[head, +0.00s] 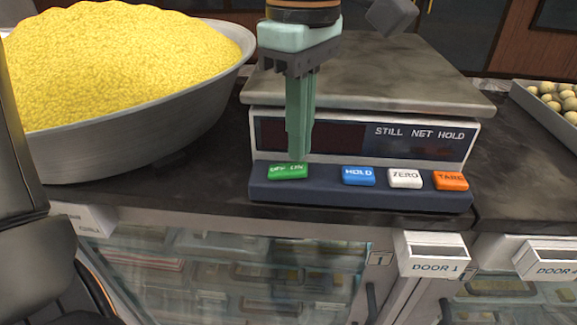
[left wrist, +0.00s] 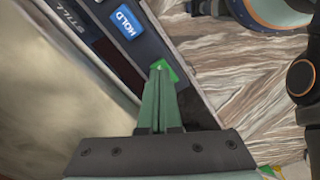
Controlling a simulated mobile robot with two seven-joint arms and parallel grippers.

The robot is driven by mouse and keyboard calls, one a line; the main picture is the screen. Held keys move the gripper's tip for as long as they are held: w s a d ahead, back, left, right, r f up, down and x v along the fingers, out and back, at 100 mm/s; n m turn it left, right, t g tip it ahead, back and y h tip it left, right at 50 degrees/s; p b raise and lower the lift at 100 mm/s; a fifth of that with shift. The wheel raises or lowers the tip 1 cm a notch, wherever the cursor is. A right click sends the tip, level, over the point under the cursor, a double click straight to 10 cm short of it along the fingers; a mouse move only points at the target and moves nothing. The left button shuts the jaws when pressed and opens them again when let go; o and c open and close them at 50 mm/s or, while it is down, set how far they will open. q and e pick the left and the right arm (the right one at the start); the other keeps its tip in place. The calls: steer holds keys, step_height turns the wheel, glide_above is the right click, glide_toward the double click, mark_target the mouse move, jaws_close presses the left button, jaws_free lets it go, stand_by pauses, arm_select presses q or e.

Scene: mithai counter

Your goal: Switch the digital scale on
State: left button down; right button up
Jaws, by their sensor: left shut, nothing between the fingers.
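The digital scale (head: 375,85) stands on the dark counter, with a grey metal platform and a dark front panel. Its display (head: 330,137) is dark, and "STILL NET HOLD" is printed beside it. The green on/off button (head: 288,171) is at the left of the button row, followed by blue HOLD (head: 358,176), white ZERO (head: 405,179) and orange TARE (head: 451,180). My left gripper (head: 297,157) is shut and empty, pointing down with its tips at the green button. In the left wrist view the tips overlap the green button (left wrist: 168,70); I cannot tell whether they touch it.
A large metal bowl (head: 140,145) heaped with yellow sweets stands left of the scale. A tray (head: 545,113) of round sweets is at the right. Below the counter edge are glass doors (head: 225,270) and a white "DOOR 1" box (head: 432,255).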

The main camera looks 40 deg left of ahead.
mark_target(299, 167)
arm_select(q)
steer(key=shift+f+b, duration=0.8)
steer(key=shift+f, duration=0.3)
stand_by(0.5)
steer(key=shift+r, duration=0.1)
step_height(299, 167, up, 3)
steer(key=p, duration=0.3)
steer(key=shift+r+p, duration=0.3)
steer(key=shift+r, duration=1.65)
